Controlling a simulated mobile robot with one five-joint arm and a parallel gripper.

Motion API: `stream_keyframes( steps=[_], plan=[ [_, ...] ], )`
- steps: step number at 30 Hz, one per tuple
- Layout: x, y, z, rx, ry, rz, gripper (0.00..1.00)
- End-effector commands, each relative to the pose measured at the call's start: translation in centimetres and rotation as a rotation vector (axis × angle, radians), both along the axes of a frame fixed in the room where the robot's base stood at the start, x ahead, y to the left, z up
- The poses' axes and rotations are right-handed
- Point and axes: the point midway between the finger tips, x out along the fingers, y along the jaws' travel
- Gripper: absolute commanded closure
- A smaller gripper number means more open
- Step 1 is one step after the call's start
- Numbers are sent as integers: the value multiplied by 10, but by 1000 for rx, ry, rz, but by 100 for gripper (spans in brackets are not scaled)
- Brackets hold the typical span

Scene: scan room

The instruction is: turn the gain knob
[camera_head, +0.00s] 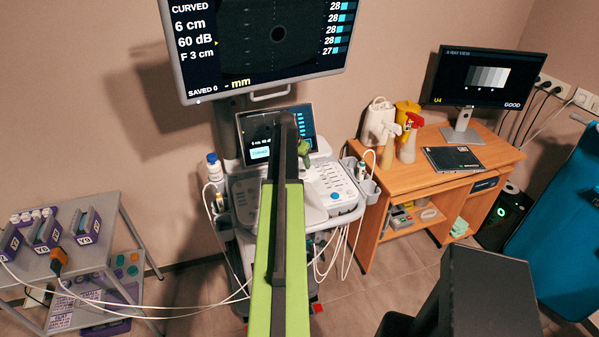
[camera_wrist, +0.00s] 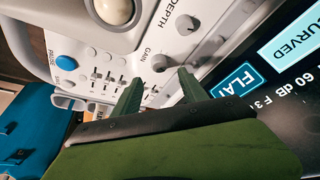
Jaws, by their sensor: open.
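The gain knob (camera_wrist: 159,63) is a small grey dial on the white console panel, next to the printed word GAIN in the wrist view. My gripper (camera_wrist: 158,84) is open, with its two dark green fingers reaching toward the panel on either side below the knob. Its fingertips look close to the knob, but I cannot tell whether they touch it. In the head view my green and black arm covers the middle of the ultrasound console (camera_head: 333,180), and the knob is hidden there.
The depth knob (camera_wrist: 187,25), slider row (camera_wrist: 105,78), trackball (camera_wrist: 113,10) and blue PAUSE button (camera_wrist: 67,62) are nearby. A tilted touchscreen (camera_wrist: 285,75) lies right of the fingers. A large monitor (camera_head: 262,45) hangs above the console. A wooden desk (camera_head: 400,175) stands right.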

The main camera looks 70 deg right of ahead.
Motion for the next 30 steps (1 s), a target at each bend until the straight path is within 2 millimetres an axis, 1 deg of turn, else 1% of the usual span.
stream_keyframes(
  steps=[1, 7, 10, 17, 20, 29, 30],
  plan=[
    [0, -4, -17, 0, 0, 0, 50],
    [0, -16, -49, 1, 0, 2, 50],
    [0, -19, -55, 1, 0, 4, 50],
    [0, -19, -52, 1, 0, 5, 50],
    [0, -19, -52, 1, 0, 5, 60],
    [1, -19, -52, 0, 0, 7, 99],
    [1, -19, -52, 0, 0, 7, 100]
  ],
)
